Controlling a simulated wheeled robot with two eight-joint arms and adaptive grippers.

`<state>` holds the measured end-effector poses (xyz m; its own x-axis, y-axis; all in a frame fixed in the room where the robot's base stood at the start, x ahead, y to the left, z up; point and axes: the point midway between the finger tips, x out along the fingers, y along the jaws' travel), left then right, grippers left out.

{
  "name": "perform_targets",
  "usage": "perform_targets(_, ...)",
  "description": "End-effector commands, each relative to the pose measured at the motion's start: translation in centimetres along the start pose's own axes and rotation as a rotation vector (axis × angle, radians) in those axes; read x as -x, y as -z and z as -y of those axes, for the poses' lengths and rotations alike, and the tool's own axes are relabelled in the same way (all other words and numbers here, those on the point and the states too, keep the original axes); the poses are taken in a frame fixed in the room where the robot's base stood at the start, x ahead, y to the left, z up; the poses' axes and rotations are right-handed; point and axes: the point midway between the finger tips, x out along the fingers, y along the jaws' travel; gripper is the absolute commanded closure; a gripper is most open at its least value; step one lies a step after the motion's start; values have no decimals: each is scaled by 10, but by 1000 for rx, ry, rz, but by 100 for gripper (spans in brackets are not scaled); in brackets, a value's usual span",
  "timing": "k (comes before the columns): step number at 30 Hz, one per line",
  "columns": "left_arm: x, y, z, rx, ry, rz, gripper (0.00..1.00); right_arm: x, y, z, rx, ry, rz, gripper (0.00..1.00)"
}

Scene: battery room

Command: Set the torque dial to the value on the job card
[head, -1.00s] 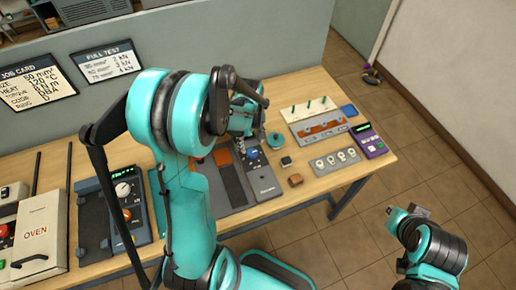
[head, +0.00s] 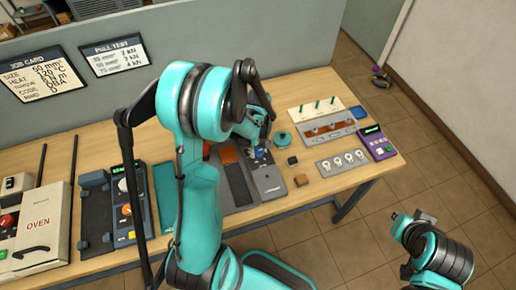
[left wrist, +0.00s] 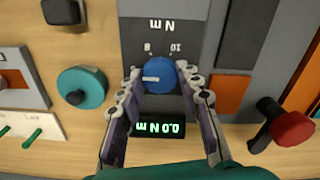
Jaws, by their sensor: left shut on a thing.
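The blue torque dial (left wrist: 158,75) is on a dark panel in the left wrist view, which shows it upside down. Its white mark points to the picture's left. Labels 8, 10 and N m stand above it in the picture. The green display (left wrist: 159,127) reads 0.0 N m. My left gripper (left wrist: 160,82) is shut on the dial, one finger on each side. In the head view my left gripper (head: 258,142) is at the grey torque unit (head: 268,183). The job card (head: 42,77) hangs on the partition; its torque figure is too small to read surely. My right gripper (head: 425,216) is away from the table.
A teal round knob (left wrist: 82,88) and a red-topped part (left wrist: 292,128) flank the panel. A purple meter (head: 376,144) and a socket strip (head: 342,161) stand at the table's right. The oven (head: 38,222) is at the left.

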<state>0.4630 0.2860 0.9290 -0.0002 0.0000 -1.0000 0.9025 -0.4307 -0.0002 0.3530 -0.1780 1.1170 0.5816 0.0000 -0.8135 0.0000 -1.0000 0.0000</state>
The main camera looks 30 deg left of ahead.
Motion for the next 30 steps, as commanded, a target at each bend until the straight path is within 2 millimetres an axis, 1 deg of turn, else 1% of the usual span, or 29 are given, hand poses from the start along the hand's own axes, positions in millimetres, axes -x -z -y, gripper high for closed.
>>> perform_targets(6, 0, 0, 0, -25, 0, 0, 94, -2, -1, 0, 0, 0, 0, 100)
perform_targets(11, -1, 0, 0, -93, 0, 0, 94, -5, -3, 0, 0, 0, 0, 100)
perform_targets(17, -2, 0, 0, -243, 0, 0, 94, -11, -8, 0, 0, 0, 0, 100)
perform_targets(30, -1, 0, 0, -655, 0, -1, 94, -23, -16, 0, 0, 0, 0, 100)
